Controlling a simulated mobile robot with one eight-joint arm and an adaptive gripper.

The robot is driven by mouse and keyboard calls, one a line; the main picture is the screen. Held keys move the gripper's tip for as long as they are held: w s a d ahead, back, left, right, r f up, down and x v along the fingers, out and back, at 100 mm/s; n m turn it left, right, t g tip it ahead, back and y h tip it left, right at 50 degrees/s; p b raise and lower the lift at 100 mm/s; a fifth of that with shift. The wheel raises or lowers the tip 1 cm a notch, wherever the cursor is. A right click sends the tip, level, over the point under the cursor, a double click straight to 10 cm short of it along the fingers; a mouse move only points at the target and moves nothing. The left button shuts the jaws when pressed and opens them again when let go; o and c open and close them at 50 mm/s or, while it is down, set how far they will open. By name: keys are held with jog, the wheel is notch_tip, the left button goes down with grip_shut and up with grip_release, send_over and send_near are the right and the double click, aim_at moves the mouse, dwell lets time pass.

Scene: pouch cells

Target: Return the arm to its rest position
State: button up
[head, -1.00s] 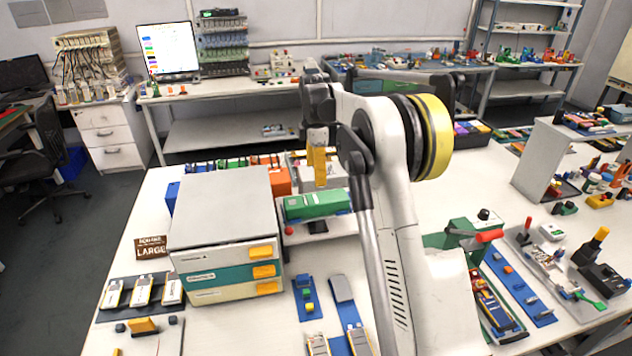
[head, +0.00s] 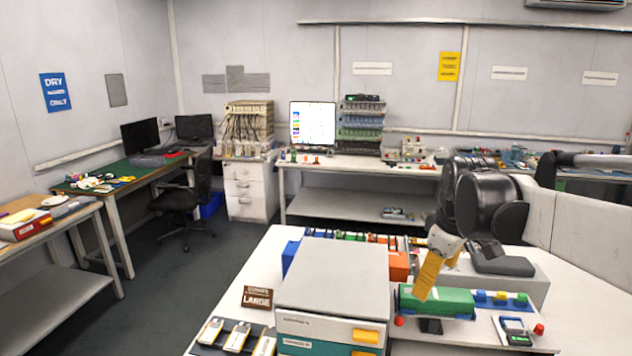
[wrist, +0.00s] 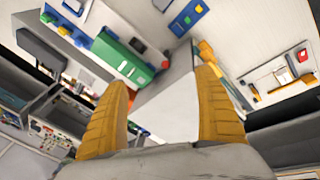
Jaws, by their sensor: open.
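My gripper (head: 432,272) is raised above the white workbench at the right of the head view, with its yellow fingers pointing down near the green block-like device. In the wrist view my gripper (wrist: 163,115) shows two ribbed yellow fingers spread apart with nothing between them. The arm links reach in from the right edge of the head view. The wrist view looks down at a slant on the bench, with the green device (wrist: 120,58) beyond the left finger.
A white drawer cabinet (head: 333,272) stands left of the gripper. The green device (head: 452,301) and an orange box (head: 399,265) are close by. The aisle floor (head: 190,265) at the left is clear.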

jog(key=s+a+f+m+t+b, duration=0.1)
jog(key=s+a+f+m, duration=0.1)
jog(key=s, duration=0.5)
jog(key=s+a+f+m+t+b, duration=0.1)
jog(key=s+a+f+m+b, duration=0.1)
jog(key=s+f, duration=0.3)
jog(key=s+a+f+m+t+b, duration=0.1)
jog(key=s+f+m, duration=0.3)
jog(key=s, duration=0.5)
jog(key=shift+a+t, duration=0.4)
jog(key=shift+a, duration=0.15)
jog(key=shift+s, duration=0.1)
